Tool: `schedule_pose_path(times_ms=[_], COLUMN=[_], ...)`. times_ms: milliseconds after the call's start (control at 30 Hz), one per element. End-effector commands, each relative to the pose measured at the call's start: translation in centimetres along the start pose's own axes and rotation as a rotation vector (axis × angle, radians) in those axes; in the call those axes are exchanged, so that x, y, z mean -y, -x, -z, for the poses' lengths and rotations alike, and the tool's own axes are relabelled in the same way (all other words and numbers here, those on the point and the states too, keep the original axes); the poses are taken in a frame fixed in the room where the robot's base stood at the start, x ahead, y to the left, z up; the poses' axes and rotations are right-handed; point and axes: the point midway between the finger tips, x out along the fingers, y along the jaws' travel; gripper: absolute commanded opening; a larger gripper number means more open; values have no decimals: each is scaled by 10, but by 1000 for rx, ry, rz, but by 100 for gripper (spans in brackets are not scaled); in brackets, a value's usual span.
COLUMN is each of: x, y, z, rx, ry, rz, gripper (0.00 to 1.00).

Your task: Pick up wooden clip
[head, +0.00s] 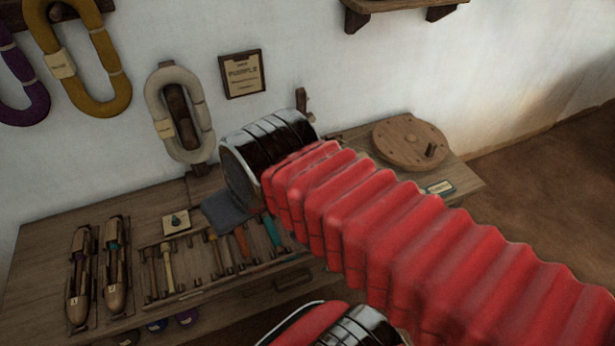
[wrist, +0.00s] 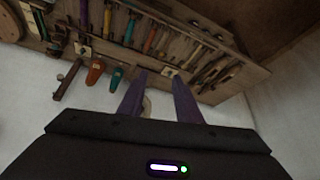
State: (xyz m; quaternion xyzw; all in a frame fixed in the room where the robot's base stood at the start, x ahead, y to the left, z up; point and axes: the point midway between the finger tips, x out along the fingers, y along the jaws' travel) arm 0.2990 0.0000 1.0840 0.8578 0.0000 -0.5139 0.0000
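In the wrist view, a brown wooden piece (wrist: 68,79) that may be the wooden clip stands out at the table's edge against the white wall. An orange piece (wrist: 95,71) and a teal piece (wrist: 116,78) are beside it. My gripper (wrist: 158,80) has two purple fingers spread apart. I see nothing gripped; a pale rounded thing (wrist: 147,103) shows behind the gap. The brown piece lies left of the fingers, apart from them. In the head view, my arm hides the fingers; a small wooden piece (head: 302,100) shows just beyond it.
A wooden table (head: 40,250) along the wall carries a tool rack (head: 185,292), two shuttles (head: 80,285) and a round wooden board (head: 411,141). Yarn hanks (head: 180,110) and a framed sign (head: 242,75) hang on the wall. A shelf (head: 400,8) is above right.

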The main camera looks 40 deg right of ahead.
Motion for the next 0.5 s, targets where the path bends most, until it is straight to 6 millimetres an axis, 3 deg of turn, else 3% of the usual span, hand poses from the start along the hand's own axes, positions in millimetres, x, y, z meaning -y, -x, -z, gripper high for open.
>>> schedule_pose_path(times_ms=[233,367,500], x=[0,0,-3], y=[0,0,-4], z=[0,1,8], rx=[0,0,6], ry=[0,0,-4], rz=[0,0,0], gripper=[31,39,39])
